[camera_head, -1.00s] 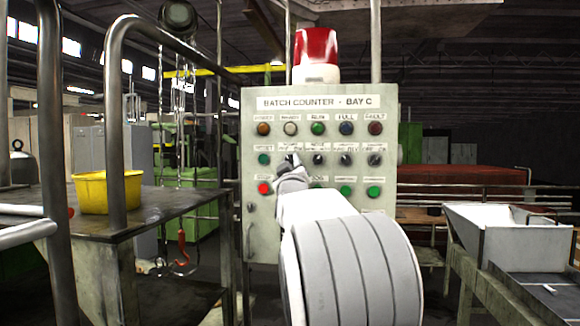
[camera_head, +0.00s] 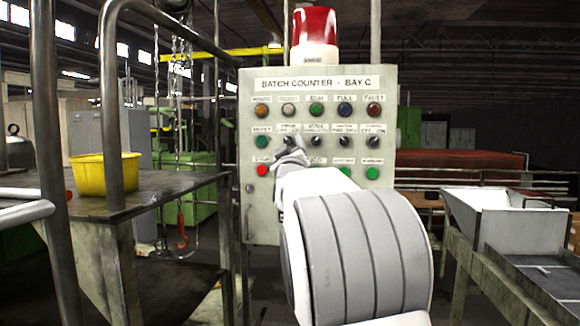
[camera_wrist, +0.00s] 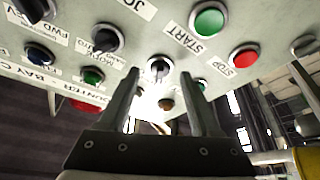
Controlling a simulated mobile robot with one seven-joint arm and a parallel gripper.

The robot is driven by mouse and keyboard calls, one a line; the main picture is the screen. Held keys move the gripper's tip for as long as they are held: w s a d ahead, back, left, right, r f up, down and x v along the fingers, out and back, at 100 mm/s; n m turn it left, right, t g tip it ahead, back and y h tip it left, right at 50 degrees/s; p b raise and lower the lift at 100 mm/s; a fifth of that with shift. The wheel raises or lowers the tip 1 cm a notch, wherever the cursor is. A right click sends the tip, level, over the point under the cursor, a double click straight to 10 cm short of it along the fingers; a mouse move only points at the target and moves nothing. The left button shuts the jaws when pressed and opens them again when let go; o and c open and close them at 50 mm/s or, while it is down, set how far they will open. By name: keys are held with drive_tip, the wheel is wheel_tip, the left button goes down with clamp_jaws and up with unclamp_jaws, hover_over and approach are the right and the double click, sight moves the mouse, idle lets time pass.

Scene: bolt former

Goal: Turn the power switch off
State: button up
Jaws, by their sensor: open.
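The grey control panel (camera_head: 331,81) titled "BATCH COUNTER - BAY C" stands ahead. A black rotary switch (camera_wrist: 158,68), second from the left in the knob row, shows between my fingertips in the wrist view; I take it for the power switch. Its label is too small to read surely. In the head view my gripper (camera_head: 290,155) is in front of this switch and partly hides it. In the wrist view my gripper (camera_wrist: 160,76) is open, with one finger on each side of the knob. I cannot tell whether the fingers touch it or which way it points.
The red STOP button (camera_wrist: 243,57) and green START button (camera_wrist: 208,20) are close to my fingers. Another black knob (camera_wrist: 107,38) is to the left. A railing and table with a yellow bucket (camera_head: 105,175) stand left of the panel; a white hopper (camera_head: 503,222) stands right.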

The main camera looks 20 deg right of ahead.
drive_tip(key=b+v, duration=0.3)
drive_tip(key=v, duration=1.3)
drive_tip(key=shift+s+f, duration=0.1)
drive_tip(key=shift+s, duration=0.05)
drive_tip(key=s+a+f+g+y+p, duration=0.2)
drive_tip(key=s+a+f+g+y, duration=0.55)
drive_tip(key=s+a+f, duration=0.5)
drive_tip(key=s+a+f+m+g+p, duration=0.1)
drive_tip(key=s+f+m+g, duration=0.1)
drive_tip(key=s+f+g, duration=0.5)
drive_tip(key=s+f, duration=0.6)
drive_tip(key=s, duration=0.3)
drive_tip(key=shift+f+y, duration=0.25)
drive_tip(key=shift+y, duration=0.1)
drive_tip(key=shift+a, duration=0.1)
drive_tip(key=shift+c, duration=0.3)
